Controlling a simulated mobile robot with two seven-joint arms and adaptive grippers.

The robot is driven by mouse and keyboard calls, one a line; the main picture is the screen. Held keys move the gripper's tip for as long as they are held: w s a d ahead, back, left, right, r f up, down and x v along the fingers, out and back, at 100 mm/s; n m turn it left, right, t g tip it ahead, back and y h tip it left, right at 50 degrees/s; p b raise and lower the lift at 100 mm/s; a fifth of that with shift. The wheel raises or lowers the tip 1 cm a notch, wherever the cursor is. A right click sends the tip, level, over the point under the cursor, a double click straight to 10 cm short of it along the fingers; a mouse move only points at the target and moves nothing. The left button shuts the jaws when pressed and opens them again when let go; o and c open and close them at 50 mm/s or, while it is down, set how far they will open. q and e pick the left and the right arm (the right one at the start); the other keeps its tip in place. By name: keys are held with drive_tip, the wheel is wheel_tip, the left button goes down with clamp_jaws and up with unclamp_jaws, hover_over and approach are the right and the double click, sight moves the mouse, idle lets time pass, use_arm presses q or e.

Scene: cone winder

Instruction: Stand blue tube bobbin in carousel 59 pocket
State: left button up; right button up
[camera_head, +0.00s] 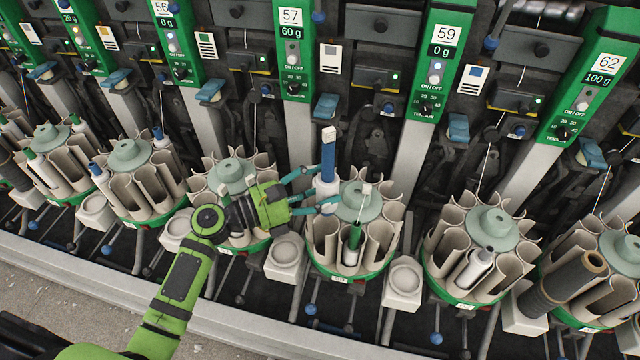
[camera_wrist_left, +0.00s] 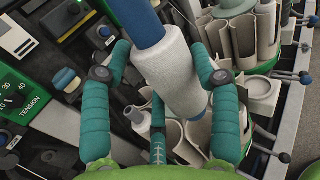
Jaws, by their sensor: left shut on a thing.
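The left wrist view shows the bobbin (camera_wrist_left: 172,70) between the teal fingers. It is over the left rear side of the carousel (camera_head: 345,272) below panel 59 (camera_head: 440,60). I cannot tell whether its lower end is inside a pocket. A green tube bobbin (camera_head: 354,238) stands in a front pocket there; other pockets look empty. My right gripper is out of view.
Neighbouring carousels stand left (camera_head: 228,180) and right (camera_head: 470,255), the right one holding a white bobbin (camera_head: 478,268). Pale square boxes (camera_head: 403,283) sit between carousels. Thin rods with blue or black knobs stick out in front. Green panels and grey columns rise behind.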

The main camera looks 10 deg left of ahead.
use_arm(q)
drive_tip(key=shift+f, duration=0.1)
idle(0.3)
drive_tip(key=shift+f+b, duration=1.65)
drive_tip(key=shift+f, duration=0.5)
